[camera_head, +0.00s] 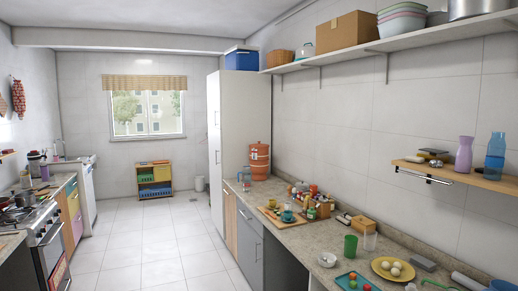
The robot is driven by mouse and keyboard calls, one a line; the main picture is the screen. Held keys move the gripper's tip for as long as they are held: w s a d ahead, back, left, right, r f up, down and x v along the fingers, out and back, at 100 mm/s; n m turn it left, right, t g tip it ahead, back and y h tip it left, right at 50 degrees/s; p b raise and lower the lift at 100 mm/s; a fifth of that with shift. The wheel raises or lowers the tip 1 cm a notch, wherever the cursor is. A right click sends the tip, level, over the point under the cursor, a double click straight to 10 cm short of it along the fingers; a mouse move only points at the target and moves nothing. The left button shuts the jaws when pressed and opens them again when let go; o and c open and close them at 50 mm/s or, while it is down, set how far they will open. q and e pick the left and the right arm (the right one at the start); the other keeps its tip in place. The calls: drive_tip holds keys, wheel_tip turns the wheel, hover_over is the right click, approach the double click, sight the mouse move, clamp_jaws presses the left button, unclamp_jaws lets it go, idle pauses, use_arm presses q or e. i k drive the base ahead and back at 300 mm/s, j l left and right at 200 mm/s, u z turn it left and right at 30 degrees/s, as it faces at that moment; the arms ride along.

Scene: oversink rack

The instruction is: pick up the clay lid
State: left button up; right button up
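A terracotta clay container (259,163) stands upright at the far end of the right counter, beside the tall white cabinet. A clay lid (259,146) of the same orange-brown colour appears to sit on its top. It is small and far off, so its edge and handle are hard to make out. Neither of my grippers shows in the head view.
The right counter (293,236) holds a wooden board (270,217), several jars, a green cup (350,246) and a yellow plate (393,269). Shelves hang on the right wall. The tiled floor (160,245) between the counters is clear. A stove (45,240) stands left.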

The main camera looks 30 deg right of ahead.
sight(259, 144)
drive_tip(key=i, duration=0.7)
drive_tip(key=i+z, duration=0.1)
drive_tip(key=i, duration=1.3)
drive_tip(key=i+z, duration=0.1)
drive_tip(key=i, duration=0.6)
drive_tip(key=i+j, duration=0.1)
drive_tip(key=i, duration=0.6)
drive_tip(key=i+z, duration=0.1)
drive_tip(key=i, duration=0.6)
drive_tip(key=i+j, duration=0.2)
drive_tip(key=i, duration=0.5)
drive_tip(key=i+z, duration=0.4)
drive_tip(key=i, duration=1.75)
